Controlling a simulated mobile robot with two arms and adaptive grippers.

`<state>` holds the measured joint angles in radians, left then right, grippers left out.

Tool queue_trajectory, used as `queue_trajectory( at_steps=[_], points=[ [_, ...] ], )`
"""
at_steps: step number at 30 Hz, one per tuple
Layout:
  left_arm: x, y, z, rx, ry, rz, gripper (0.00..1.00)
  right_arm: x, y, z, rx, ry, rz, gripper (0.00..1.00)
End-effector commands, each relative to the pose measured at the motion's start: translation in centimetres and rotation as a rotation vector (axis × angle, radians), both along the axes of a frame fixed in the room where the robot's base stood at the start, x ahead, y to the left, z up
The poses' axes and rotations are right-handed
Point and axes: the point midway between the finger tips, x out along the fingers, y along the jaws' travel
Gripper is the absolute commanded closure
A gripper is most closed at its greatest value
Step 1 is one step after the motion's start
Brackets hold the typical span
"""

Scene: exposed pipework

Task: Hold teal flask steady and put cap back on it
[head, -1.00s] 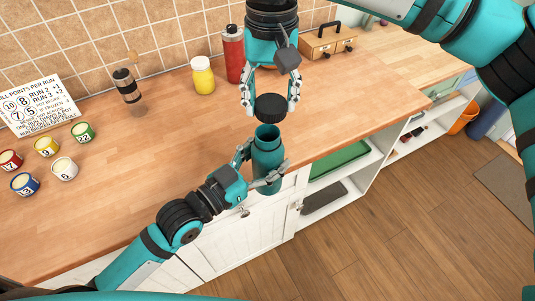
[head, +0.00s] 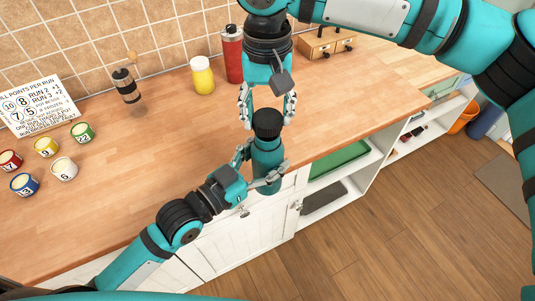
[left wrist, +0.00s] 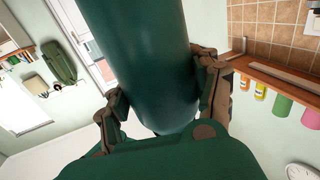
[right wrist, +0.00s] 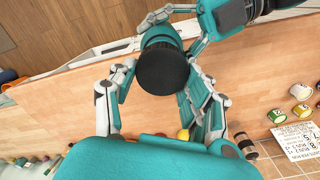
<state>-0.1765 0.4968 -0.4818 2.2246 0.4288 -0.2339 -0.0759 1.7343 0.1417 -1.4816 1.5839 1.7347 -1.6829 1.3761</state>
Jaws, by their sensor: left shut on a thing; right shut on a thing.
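The teal flask (head: 268,156) is upright in front of the counter edge. My left gripper (head: 262,172) is shut around its body, and the flask fills the middle of the left wrist view (left wrist: 145,60). The black cap (head: 267,119) sits at the flask's mouth, with no clear gap in the head view. My right gripper (head: 267,126) points down from above and is shut on the cap, a finger on either side. The right wrist view shows the cap's round top (right wrist: 163,72) over the flask; whether it is threaded on is hidden.
The wooden counter (head: 170,165) lies behind the flask. On it stand a yellow jar (head: 203,78), a red bottle (head: 232,55), a dark shaker (head: 126,86), a wooden box (head: 325,42) and several numbered cups. Open shelves (head: 345,180) are below at the right.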

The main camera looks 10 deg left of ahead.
Motion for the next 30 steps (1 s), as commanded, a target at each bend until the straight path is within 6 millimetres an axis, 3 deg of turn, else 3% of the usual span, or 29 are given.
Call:
queue_trajectory(
  at_steps=[24, 30],
  points=[
    [0.01, 0.00, 0.24, -0.003, -0.005, 0.000, 0.96, -0.19, -0.04, -0.11, 0.000, 0.000, 0.000, 0.67],
    [0.01, 0.00, 0.24, -0.003, -0.005, 0.000, 0.96, -0.19, -0.03, -0.92, 0.000, 0.000, 0.000, 0.67]
  ],
)
